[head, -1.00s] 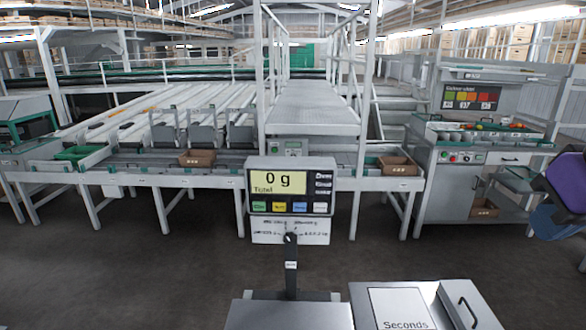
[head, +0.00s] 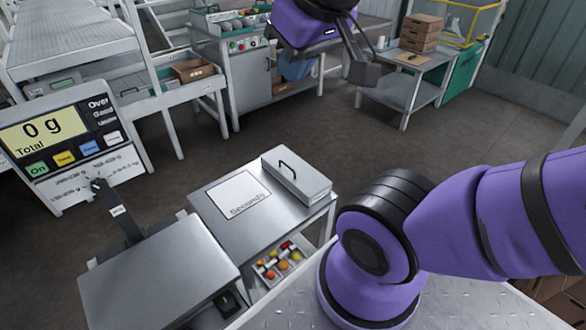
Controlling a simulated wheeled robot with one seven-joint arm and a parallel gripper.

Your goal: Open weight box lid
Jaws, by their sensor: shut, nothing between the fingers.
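The weight box (head: 308,183), a small grey metal box, stands at the right rear of a metal side table. Its lid (head: 296,172) is closed, flat on top, with a dark bar handle (head: 288,168). My gripper (head: 362,72) is at the top of the view, above and beyond the box, in front of the aisle floor. Its dark grey fingers are together, with nothing seen in them. It is well apart from the lid, and my purple arm rises at the right.
A scale plate (head: 160,275) and its display (head: 60,140) reading 0 g are at left. A white sheet marked Seconds (head: 243,194) lies beside the box. A tray of tomatoes (head: 280,262) sits below the tabletop. Brown boxes (head: 420,32) stand on a far table.

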